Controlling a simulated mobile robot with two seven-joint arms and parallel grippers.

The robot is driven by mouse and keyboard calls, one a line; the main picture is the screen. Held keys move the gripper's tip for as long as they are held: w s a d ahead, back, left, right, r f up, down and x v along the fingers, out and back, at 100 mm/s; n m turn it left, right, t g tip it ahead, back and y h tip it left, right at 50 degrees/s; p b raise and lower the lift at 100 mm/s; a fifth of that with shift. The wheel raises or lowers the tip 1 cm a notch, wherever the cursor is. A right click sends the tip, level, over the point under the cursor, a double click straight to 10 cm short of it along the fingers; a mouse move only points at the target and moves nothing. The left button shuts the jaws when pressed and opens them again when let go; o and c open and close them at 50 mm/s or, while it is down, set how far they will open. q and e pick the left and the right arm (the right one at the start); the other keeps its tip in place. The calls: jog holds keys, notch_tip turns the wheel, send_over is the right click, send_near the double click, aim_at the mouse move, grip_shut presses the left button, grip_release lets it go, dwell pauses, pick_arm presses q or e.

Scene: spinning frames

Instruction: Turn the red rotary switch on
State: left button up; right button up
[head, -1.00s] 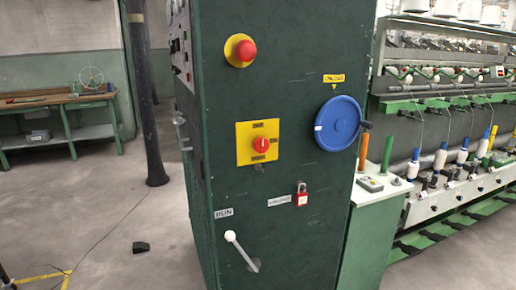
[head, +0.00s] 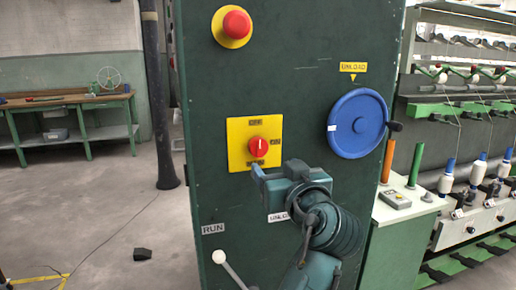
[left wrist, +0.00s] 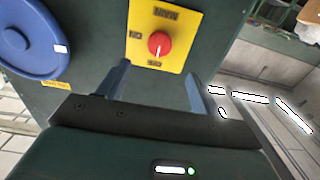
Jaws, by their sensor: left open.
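The red rotary switch (head: 258,147) sits on a yellow plate (head: 236,162) on the dark green cabinet front. Its white mark stands upright, towards the top label, which looks like OFF; the other labels are hard to read. My left gripper (head: 257,170) is just below and in front of the switch, fingers pointing at the plate. In the left wrist view the left gripper (left wrist: 157,70) has its two fingers wide apart and nothing between them. The red switch (left wrist: 159,44) shows just beyond the fingertips, not touched. My right gripper is not in view.
A red push button (head: 237,25) is above on the cabinet. A blue handwheel (head: 357,124) is to the right, and a white-knobbed lever (head: 219,257) is lower left. My arm hides the padlock area. A workbench (head: 70,104) stands at far left.

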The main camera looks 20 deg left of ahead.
aim_at(260, 149)
pick_arm(q)
jog(key=p+x, duration=0.2)
jog(key=x, duration=0.8)
jog(key=shift+w+a, duration=0.25)
jog(key=shift+w, duration=0.05)
jog(key=shift+w+a, duration=0.35)
jog(key=shift+w, duration=0.1)
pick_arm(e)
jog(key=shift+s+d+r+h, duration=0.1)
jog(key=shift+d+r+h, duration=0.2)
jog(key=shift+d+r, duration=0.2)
pick_arm(q)
jog(key=shift+c, duration=0.6)
jog(key=c, duration=0.9)
jog(key=shift+o, duration=0.2)
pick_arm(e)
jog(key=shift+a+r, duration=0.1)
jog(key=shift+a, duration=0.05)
